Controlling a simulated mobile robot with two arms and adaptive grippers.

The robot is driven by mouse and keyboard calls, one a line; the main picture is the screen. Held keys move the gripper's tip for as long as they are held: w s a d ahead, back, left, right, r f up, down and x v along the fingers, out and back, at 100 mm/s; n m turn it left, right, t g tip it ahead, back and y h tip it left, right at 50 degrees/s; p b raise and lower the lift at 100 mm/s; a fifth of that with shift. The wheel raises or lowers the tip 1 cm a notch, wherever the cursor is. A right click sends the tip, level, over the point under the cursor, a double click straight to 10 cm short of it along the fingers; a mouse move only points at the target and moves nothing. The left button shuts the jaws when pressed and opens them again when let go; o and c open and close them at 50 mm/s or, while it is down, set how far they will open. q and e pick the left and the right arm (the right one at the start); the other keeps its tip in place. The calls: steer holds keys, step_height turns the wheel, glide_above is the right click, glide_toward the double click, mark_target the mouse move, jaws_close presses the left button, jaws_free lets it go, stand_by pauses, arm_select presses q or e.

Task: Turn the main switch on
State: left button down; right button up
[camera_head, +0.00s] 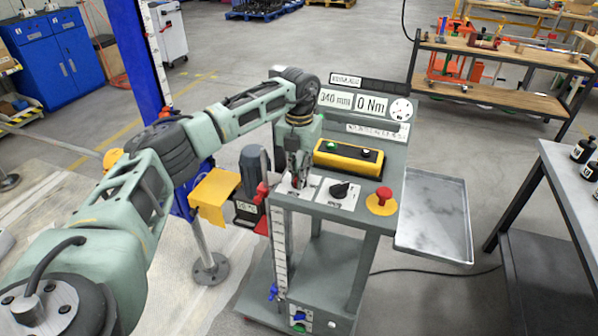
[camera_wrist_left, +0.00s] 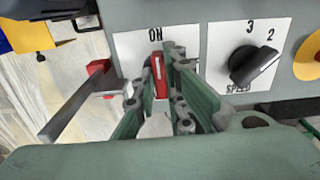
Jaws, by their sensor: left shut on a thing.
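The main switch (camera_wrist_left: 158,76) is a red handle on a white plate (camera_wrist_left: 128,43) marked "ON" in the left wrist view. The handle stands upright and points toward the "ON" label. My left gripper (camera_wrist_left: 159,84) is shut on this handle, with a finger on each side of it. In the head view my left gripper (camera_head: 297,178) is over the left part of the console top and hides most of the switch. My right gripper is not in view.
Right of the switch are a black speed knob (camera_wrist_left: 253,66) and a red emergency button (camera_head: 383,195) on yellow. Behind is a yellow button box (camera_head: 348,160). A red lever (camera_head: 262,190) stands left of the plate. A metal tray (camera_head: 436,250) juts out at the right.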

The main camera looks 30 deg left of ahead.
arm_select(q)
steer(key=shift+w+a+r, duration=0.1)
steer(key=shift+r, duration=0.1)
steer(key=c, duration=1.8)
jaws_free()
steer(key=shift+f, duration=0.1)
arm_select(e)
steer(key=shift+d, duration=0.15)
arm_select(q)
step_height(320, 180, up, 12)
